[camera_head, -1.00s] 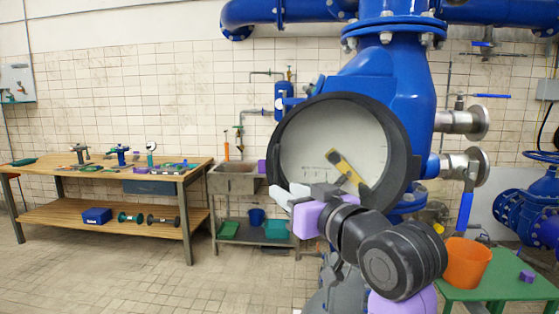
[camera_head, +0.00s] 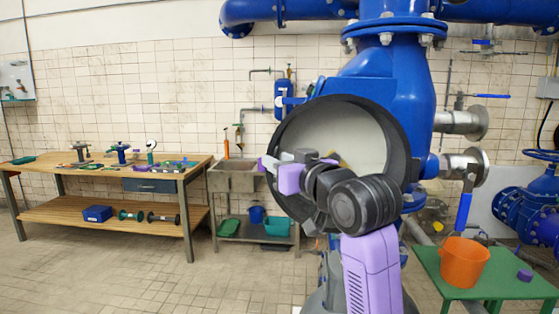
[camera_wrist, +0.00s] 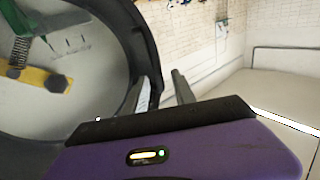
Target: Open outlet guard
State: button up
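The large round outlet (camera_head: 345,125) with a thick black rim and pale inner face, which I take to carry the outlet guard, sits on the blue pipe body in the head view. In the wrist view its dark rim (camera_wrist: 145,50) curves along the left. A yellow bar (camera_wrist: 35,78) with a dark knob lies on the pale face, below a green part with a spring (camera_wrist: 18,48). My gripper (camera_wrist: 165,90) is open at the rim's edge, one finger on each side of it. Whether the fingers touch the rim cannot be told.
A blue valve body (camera_head: 390,80) and pipes rise behind the outlet. A blue-handled valve (camera_head: 466,200) and an orange bucket (camera_head: 463,262) on a green table (camera_head: 480,290) are at right. A sink (camera_head: 236,178) and workbench (camera_head: 105,168) stand left. Floor at lower left is clear.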

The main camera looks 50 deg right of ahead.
grip_shut()
dwell(1.4)
